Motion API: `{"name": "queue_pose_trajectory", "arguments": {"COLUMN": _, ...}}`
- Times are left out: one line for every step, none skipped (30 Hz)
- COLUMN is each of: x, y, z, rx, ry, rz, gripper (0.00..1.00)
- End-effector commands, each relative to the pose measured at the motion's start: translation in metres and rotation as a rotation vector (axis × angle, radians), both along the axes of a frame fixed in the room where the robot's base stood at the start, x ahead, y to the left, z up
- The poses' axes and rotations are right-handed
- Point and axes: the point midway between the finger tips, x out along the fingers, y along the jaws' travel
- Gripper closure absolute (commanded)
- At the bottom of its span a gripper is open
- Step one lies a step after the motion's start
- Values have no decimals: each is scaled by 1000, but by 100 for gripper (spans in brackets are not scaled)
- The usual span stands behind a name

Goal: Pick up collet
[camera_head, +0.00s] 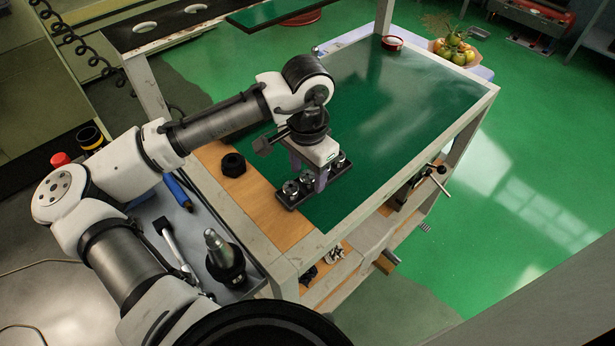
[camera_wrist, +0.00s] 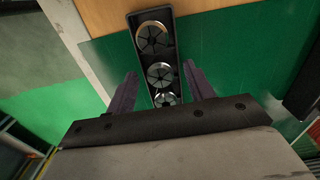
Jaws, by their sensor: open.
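Three round metal collets sit in a row in a dark rectangular holder (camera_head: 323,188). In the head view they are the near collet (camera_head: 291,189), the middle collet (camera_head: 307,178) and the far collet (camera_head: 338,159). The wrist view shows the top collet (camera_wrist: 153,37), the middle collet (camera_wrist: 160,74) and the lowest collet (camera_wrist: 165,101), partly hidden by my gripper body. My gripper (camera_wrist: 159,76) is open, its two fingers on either side of the holder, about level with the middle collet. In the head view my gripper (camera_head: 309,174) points down over the holder. I cannot tell its exact height.
The holder lies on the cart's green top (camera_head: 400,110), near its wooden strip (camera_head: 262,212). A black ring-shaped part (camera_head: 233,165) stands on the strip. A tool holder with a metal cone (camera_head: 223,256) stands on the lower left tray. The green top's far side is mostly clear.

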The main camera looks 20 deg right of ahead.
Motion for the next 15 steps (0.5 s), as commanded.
{"name": "queue_pose_trajectory", "arguments": {"x": 0, "y": 0, "z": 0, "rx": 0, "ry": 0, "rz": 0, "gripper": 50}}
{"name": "queue_pose_trajectory", "arguments": {"x": 0, "y": 0, "z": 0, "rx": 0, "ry": 0, "rz": 0, "gripper": 54}}
{"name": "queue_pose_trajectory", "arguments": {"x": 0, "y": 0, "z": 0, "rx": 0, "ry": 0, "rz": 0, "gripper": 59}}
{"name": "queue_pose_trajectory", "arguments": {"x": 0, "y": 0, "z": 0, "rx": 0, "ry": 0, "rz": 0, "gripper": 63}}
{"name": "queue_pose_trajectory", "arguments": {"x": 0, "y": 0, "z": 0, "rx": 0, "ry": 0, "rz": 0, "gripper": 67}}
{"name": "queue_pose_trajectory", "arguments": {"x": 0, "y": 0, "z": 0, "rx": 0, "ry": 0, "rz": 0, "gripper": 72}}
{"name": "queue_pose_trajectory", "arguments": {"x": 0, "y": 0, "z": 0, "rx": 0, "ry": 0, "rz": 0, "gripper": 76}}
{"name": "queue_pose_trajectory", "arguments": {"x": 0, "y": 0, "z": 0, "rx": 0, "ry": 0, "rz": 0, "gripper": 80}}
{"name": "queue_pose_trajectory", "arguments": {"x": 0, "y": 0, "z": 0, "rx": 0, "ry": 0, "rz": 0, "gripper": 85}}
{"name": "queue_pose_trajectory", "arguments": {"x": 0, "y": 0, "z": 0, "rx": 0, "ry": 0, "rz": 0, "gripper": 89}}
{"name": "queue_pose_trajectory", "arguments": {"x": 0, "y": 0, "z": 0, "rx": 0, "ry": 0, "rz": 0, "gripper": 93}}
{"name": "queue_pose_trajectory", "arguments": {"x": 0, "y": 0, "z": 0, "rx": 0, "ry": 0, "rz": 0, "gripper": 97}}
{"name": "queue_pose_trajectory", "arguments": {"x": 0, "y": 0, "z": 1, "rx": 0, "ry": 0, "rz": 0, "gripper": 97}}
{"name": "queue_pose_trajectory", "arguments": {"x": 0, "y": 0, "z": 1, "rx": 0, "ry": 0, "rz": 0, "gripper": 97}}
{"name": "queue_pose_trajectory", "arguments": {"x": 0, "y": 0, "z": 1, "rx": 0, "ry": 0, "rz": 0, "gripper": 97}}
